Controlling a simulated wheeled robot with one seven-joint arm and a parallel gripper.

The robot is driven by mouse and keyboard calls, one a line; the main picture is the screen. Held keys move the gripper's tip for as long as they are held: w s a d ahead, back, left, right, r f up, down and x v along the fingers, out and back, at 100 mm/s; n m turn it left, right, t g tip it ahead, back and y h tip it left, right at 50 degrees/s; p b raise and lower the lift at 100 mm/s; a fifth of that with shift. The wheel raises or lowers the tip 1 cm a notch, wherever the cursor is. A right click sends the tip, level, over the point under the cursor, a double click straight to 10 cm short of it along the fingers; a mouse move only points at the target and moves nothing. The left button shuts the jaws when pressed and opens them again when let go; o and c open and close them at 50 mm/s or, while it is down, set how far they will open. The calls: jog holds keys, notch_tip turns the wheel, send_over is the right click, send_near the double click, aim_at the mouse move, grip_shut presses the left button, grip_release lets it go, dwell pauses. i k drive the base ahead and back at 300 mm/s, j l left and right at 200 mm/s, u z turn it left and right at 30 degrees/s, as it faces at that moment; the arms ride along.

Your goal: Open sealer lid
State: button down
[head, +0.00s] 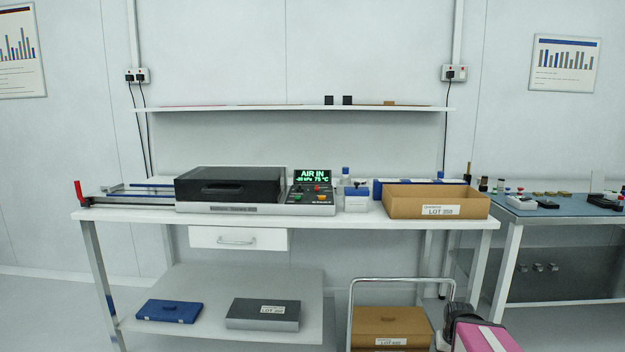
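The sealer (255,208) stands on the white bench, left of centre in the head view. Its dark lid (228,184) looks shut, flat over the base, with a handle recess (222,188) on its front face. The control panel (312,195) is at its right, with a red button and several smaller buttons. The green display (313,176) reads "AIR IN" with a pressure value and 75 °C.
A cardboard box (438,204) marked LOT stands on the bench at right. A red-handled rail device (130,198) is left of the sealer. A metal cart handle (400,280) and a pink item (488,337) stand in front at lower right. A shelf (290,108) hangs above.

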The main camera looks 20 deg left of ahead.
aim_at(201, 182)
jog(key=u, duration=1.55)
